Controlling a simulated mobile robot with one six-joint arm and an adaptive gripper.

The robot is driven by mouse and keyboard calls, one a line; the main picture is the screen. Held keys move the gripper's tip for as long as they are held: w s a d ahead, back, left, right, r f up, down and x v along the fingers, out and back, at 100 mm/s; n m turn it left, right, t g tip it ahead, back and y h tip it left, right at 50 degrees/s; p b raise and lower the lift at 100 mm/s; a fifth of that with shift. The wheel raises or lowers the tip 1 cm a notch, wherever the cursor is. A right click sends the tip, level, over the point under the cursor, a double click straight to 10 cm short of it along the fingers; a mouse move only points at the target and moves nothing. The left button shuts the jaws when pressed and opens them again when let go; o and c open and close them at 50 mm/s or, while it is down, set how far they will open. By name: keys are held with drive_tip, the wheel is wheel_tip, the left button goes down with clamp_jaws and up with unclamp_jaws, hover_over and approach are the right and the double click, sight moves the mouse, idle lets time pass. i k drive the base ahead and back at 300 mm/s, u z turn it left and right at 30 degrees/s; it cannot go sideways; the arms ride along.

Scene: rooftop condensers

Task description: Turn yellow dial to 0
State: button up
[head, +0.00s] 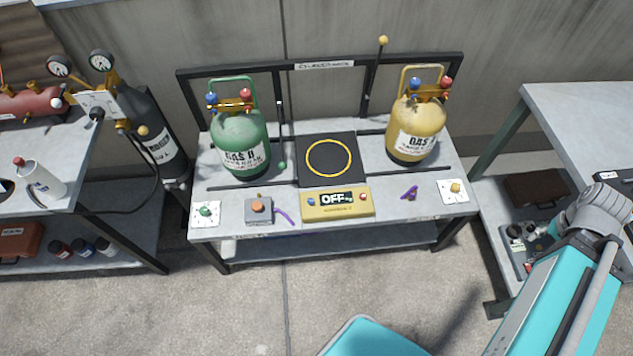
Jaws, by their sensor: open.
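The yellow dial (456,188) is a small knob on a white square plate (448,197) at the front right of the middle bench. Marks on the plate are too small to read, so I cannot tell the dial's setting. A matching green dial (206,210) sits on a white plate at the bench's front left. Part of my teal arm shows at the lower right, well apart from the yellow dial. My gripper is not in view.
The bench (378,180) carries a green gas tank (240,135), a yellow gas tank (417,125), a yellow scale display reading OFF (337,204), a grey box with an orange knob (258,208) and purple pieces (409,193). Another table (580,105) stands right.

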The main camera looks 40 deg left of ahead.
sight(455, 187)
drive_tip(key=u, duration=0.05)
drive_tip(key=k, duration=1.7)
drive_tip(key=u, duration=1.15)
drive_tip(key=i, duration=1)
